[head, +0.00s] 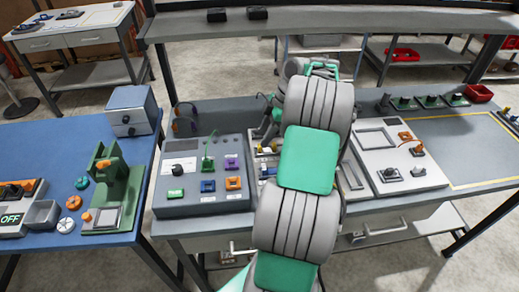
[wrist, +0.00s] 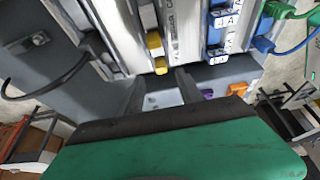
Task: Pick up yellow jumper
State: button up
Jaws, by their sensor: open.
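Two small yellow pieces show in the wrist view: an upper yellow block (wrist: 154,40) on a pale rail and a lower yellow piece (wrist: 160,66) just beyond my fingertips. I cannot tell which is the yellow jumper, or whether they are separate jumpers. My gripper (wrist: 161,82) is open, its two dark fingers pointing at the lower yellow piece, with nothing seen between them. In the head view, small yellow parts (head: 265,149) show on the middle panel beside my arm. My arm hides much of that panel and most of the gripper.
Blue blocks marked A (wrist: 222,18) stand right of the yellow pieces, with blue and green cables farther right. A black cable (wrist: 45,90) loops at left. In the head view, a grey switch panel (head: 203,200) lies left of my arm and a pale panel (head: 405,185) right.

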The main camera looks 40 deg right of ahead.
aim_at(260, 149)
jog(key=x, duration=0.3)
jog(key=shift+s, duration=0.25)
jog(key=shift+w+a+f, duration=0.1)
jog(key=shift+w+f, duration=0.05)
jog(key=shift+f, duration=0.25)
jog(key=shift+c, duration=0.5)
grip_shut()
